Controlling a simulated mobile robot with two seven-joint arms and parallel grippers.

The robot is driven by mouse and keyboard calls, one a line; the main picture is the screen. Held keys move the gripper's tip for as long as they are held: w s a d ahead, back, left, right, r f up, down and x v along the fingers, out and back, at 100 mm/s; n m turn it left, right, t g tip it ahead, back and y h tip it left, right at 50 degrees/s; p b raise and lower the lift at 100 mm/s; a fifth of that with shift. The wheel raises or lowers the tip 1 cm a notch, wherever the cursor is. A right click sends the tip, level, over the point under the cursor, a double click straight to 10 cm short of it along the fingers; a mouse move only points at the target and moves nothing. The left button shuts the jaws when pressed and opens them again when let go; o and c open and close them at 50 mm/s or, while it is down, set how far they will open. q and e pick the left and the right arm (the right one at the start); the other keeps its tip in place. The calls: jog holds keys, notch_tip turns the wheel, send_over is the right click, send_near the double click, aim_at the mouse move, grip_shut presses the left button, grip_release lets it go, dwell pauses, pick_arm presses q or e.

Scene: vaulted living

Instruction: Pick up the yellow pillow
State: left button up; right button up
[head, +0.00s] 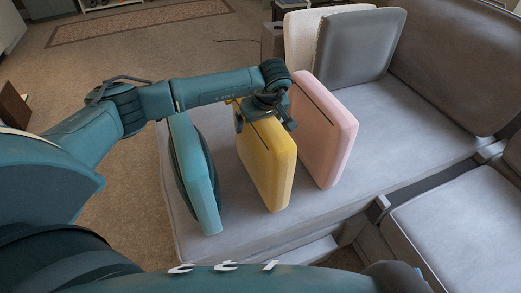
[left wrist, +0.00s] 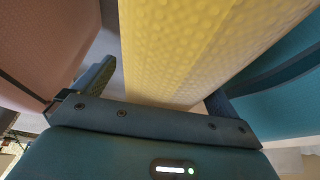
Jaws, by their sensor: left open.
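The yellow pillow (head: 268,165) stands upright on the grey sofa seat in the head view, between a teal pillow and a pink pillow. My left gripper (head: 264,118) is at its top edge, pointing down. In the left wrist view the yellow pillow (left wrist: 190,50) fills the middle, between the two open fingers (left wrist: 160,95). One finger is on the pink pillow's side, the other on the teal pillow's side. A gap shows between the yellow pillow and the finger on the pink side. My right gripper is not in view.
The teal pillow (head: 200,180) stands close at left and the pink pillow (head: 330,135) close at right. Grey (head: 358,48) and cream (head: 300,40) pillows lean farther back. The sofa seat (head: 385,125) is bare at right.

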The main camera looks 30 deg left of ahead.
pick_arm(q)
jog(key=shift+f, duration=0.15)
jog(key=shift+c, duration=0.2)
jog(key=c, duration=1.6)
jog(key=shift+c, duration=0.4)
